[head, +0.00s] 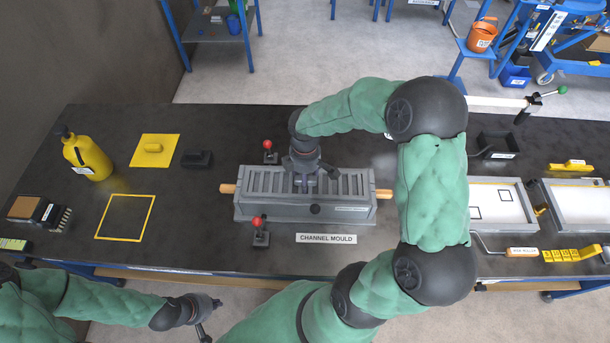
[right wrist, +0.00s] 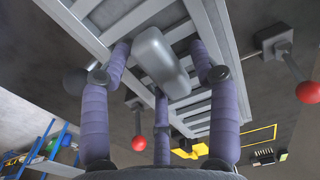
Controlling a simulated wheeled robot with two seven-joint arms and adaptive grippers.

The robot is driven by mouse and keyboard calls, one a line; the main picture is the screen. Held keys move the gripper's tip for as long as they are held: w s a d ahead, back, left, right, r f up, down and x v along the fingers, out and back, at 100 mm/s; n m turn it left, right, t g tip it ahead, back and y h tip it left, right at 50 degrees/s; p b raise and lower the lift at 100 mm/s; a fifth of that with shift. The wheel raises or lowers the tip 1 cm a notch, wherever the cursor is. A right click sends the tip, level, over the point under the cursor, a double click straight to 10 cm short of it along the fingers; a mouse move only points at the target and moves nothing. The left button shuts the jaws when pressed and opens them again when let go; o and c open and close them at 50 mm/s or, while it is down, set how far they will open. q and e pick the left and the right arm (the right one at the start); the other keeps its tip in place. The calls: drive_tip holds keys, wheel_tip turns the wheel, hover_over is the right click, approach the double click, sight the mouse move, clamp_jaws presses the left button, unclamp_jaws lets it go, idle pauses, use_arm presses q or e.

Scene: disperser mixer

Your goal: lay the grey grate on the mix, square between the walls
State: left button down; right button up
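The grey grate (head: 265,180) lies lengthwise within the outline of the grey channel mould (head: 270,211), its slats running across between the long walls. It looks about square to them. I cannot tell whether it rests on the mix, which is hidden. My right gripper (head: 308,182) is over the grate's middle. In the right wrist view, the fingers of my right gripper (right wrist: 162,75) stand around the grate's grey block handle (right wrist: 162,62). Whether they press on it is unclear. My left gripper (head: 205,328) is low at the front left, away from the mould, its fingers partly cut off.
Red-knobbed clamps (head: 268,152) (head: 260,232) stand behind and in front of the mould. A yellow bottle (head: 88,158) and yellow square outline (head: 125,217) are on the left. A tray (head: 495,205) is on the right. My right arm covers the bench right of the mould.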

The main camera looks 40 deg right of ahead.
wheel_tip(320, 180, up, 12)
drive_tip(key=p, duration=0.2)
drive_tip(key=shift+r+p, duration=0.15)
drive_tip(key=shift+p, duration=0.2)
idle(0.5)
